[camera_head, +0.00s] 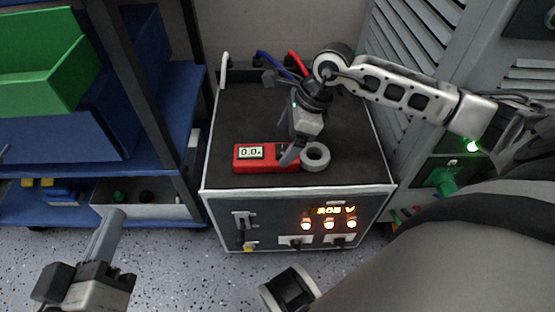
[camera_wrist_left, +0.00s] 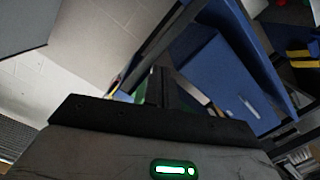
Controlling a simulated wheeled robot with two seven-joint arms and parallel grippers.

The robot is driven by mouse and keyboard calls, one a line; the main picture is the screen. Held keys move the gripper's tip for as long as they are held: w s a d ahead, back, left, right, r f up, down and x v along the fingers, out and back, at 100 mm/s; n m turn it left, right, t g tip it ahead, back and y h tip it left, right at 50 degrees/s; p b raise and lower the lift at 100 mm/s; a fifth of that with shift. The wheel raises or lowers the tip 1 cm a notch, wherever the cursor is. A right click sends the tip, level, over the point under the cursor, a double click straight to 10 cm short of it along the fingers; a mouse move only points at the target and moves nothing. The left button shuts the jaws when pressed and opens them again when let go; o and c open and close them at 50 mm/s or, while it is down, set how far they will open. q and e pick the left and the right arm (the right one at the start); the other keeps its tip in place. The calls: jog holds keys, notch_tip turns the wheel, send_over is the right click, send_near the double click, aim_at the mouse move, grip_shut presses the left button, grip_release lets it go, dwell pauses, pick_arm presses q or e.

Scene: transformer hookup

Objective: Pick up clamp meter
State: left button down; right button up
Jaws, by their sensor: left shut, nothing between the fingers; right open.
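The clamp meter has a red body (camera_head: 264,166) with a display reading about 0.0 and a grey ring jaw (camera_head: 315,157) at its right end. It lies on the dark top of a grey cabinet, near the front edge, in the head view. My right gripper (camera_head: 289,154) is open and points down over the meter, between its display and its ring. It hides part of the meter there, and I cannot tell whether the fingers touch it. My left gripper (camera_head: 110,222) is shut and empty at the lower left, away from the meter; its fingers also show in the left wrist view (camera_wrist_left: 158,86).
The cabinet (camera_head: 270,211) has a lit orange display, knobs and a switch on its front. Red, blue and white cables rise at its back edge. A blue shelf (camera_head: 150,215) with a green bin (camera_head: 40,62) stands left. Grey panels stand right. The cabinet top's left side is clear.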

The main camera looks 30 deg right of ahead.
aim_at(281, 149)
jog(key=x, duration=0.1)
jog(key=b+x, duration=0.1)
jog(key=x, duration=0.1)
jog(key=shift+s+f+b, duration=0.2)
jog(key=shift+f+b, duration=0.15)
jog(key=shift+f, duration=0.1)
jog(key=shift+w+a+f, duration=0.1)
jog(key=c, duration=1.2)
pick_arm(q)
jog(key=r, duration=0.1)
jog(key=w+r+m+t, duration=0.1)
jog(key=w+r+t, duration=0.1)
jog(key=shift+a+r+m+h, duration=0.15)
jog(key=shift+a+m+h, duration=0.15)
jog(key=shift+m+h, duration=0.1)
pick_arm(e)
jog(key=shift+c, duration=0.3)
